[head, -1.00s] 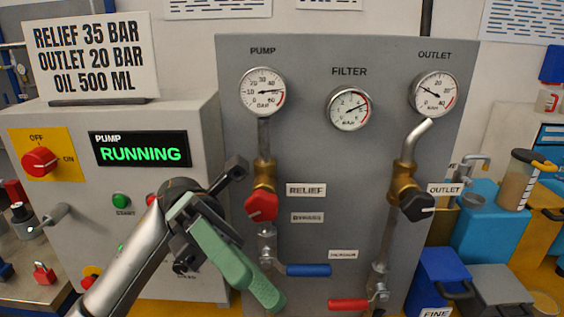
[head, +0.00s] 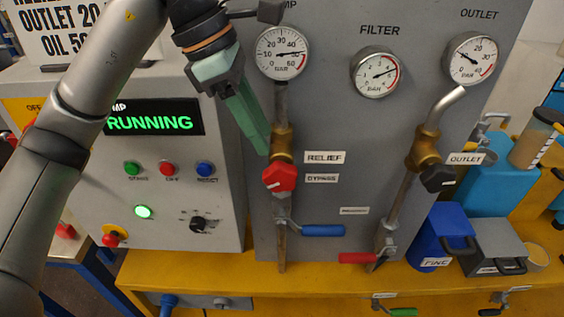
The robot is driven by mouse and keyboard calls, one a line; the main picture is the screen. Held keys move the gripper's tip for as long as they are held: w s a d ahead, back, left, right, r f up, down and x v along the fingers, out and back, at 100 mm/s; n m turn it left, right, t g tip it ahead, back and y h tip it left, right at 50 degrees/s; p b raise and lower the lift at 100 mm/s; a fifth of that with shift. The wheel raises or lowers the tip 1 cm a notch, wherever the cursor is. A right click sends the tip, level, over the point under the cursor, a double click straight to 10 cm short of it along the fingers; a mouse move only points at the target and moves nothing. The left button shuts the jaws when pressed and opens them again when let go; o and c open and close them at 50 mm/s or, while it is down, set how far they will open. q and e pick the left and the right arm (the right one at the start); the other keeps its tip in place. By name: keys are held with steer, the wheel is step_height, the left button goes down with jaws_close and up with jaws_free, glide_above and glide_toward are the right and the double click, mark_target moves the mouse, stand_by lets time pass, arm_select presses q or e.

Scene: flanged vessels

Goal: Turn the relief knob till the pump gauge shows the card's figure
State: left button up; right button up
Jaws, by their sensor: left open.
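The red relief knob (head: 279,178) sits on a brass valve (head: 281,142) beside the RELIEF label. The pump gauge (head: 282,53) is above it, its needle pointing right, roughly near 50. The card (head: 60,25) is cut off at the top left; the earlier view reads RELIEF 35 BAR. My left gripper (head: 258,140), with green fingers, hangs in front of the panel, its tips just above and left of the knob, seemingly apart from it. It is open and holds nothing. My right gripper is not in view.
A blue lever (head: 323,230) lies below the knob and a red lever (head: 357,258) further right. The black outlet knob (head: 437,178) is at the right. The control box (head: 165,185), its display reading RUNNING, stands left. The panel between knobs is mostly clear.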

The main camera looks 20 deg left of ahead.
mark_target(279, 164)
arm_select(q)
steer(key=x, duration=0.8)
steer(key=shift+p, duration=0.3)
jaws_close()
